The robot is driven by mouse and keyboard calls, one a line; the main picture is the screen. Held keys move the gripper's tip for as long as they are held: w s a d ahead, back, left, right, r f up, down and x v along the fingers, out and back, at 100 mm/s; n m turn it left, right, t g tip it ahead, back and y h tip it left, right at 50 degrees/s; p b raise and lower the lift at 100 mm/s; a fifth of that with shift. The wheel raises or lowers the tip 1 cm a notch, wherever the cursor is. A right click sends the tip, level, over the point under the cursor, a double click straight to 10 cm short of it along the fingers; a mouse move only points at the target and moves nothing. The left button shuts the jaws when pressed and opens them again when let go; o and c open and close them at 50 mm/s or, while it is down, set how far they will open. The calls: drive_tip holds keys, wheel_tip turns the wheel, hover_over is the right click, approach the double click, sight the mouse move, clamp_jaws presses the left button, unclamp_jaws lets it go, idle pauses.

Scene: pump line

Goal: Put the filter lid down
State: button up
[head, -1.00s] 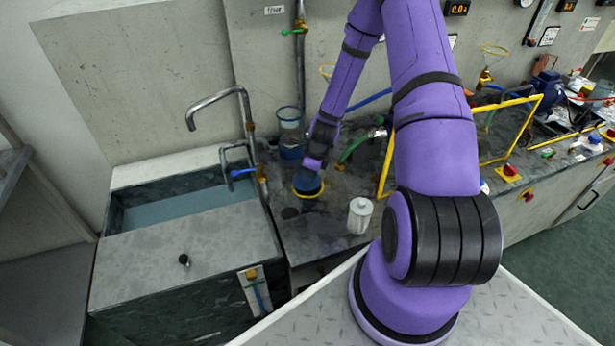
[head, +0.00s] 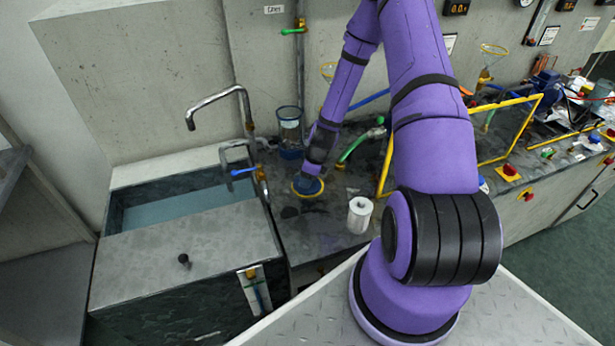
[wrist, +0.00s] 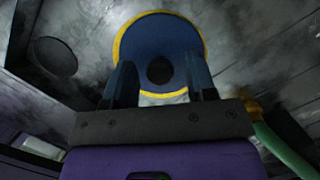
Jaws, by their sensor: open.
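The filter lid (head: 308,186) is a blue disc with a yellow rim, and it lies on the dark counter in the head view. In the wrist view the lid (wrist: 160,35) shows its blue top with a dark round knob (wrist: 160,70) at the middle. My gripper (wrist: 161,85) is open, with one finger on each side of the knob, and it also shows just above the lid in the head view (head: 306,180). I cannot tell whether the fingers touch the lid.
A clear filter housing with a blue base (head: 290,135) stands just behind the lid. A white cylinder (head: 360,215) stands to the front right. A green hose (head: 355,147) lies to the right, and the sink (head: 175,205) is at the left.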

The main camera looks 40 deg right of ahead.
drive_tip(key=v, duration=1.2)
wheel_tip(320, 180, up, 13)
drive_tip(key=n, duration=0.7)
hover_over(317, 185)
drive_tip(key=a, duration=0.4)
drive_tip(key=s+a+r+n+t+h, duration=0.1)
drive_tip(key=s+a+r+n, duration=0.25)
drive_tip(key=r, duration=0.25)
drive_tip(key=s+a+r+n, duration=0.2)
drive_tip(key=a+r+n, duration=0.15)
drive_tip(key=r, duration=0.35)
drive_tip(key=s+a+r+n+t, duration=0.1)
drive_tip(key=s+a+r+n, duration=0.1)
drive_tip(key=s+r+n, duration=0.4)
drive_tip(key=s+a+r+n+h, duration=0.1)
drive_tip(key=s+r+n, duration=0.5)
drive_tip(key=s, duration=0.6)
drive_tip(key=shift+s+a+r+n+t, duration=0.2)
drive_tip(key=shift+a+r+n+t, duration=0.15)
drive_tip(key=shift+a+n, duration=0.5)
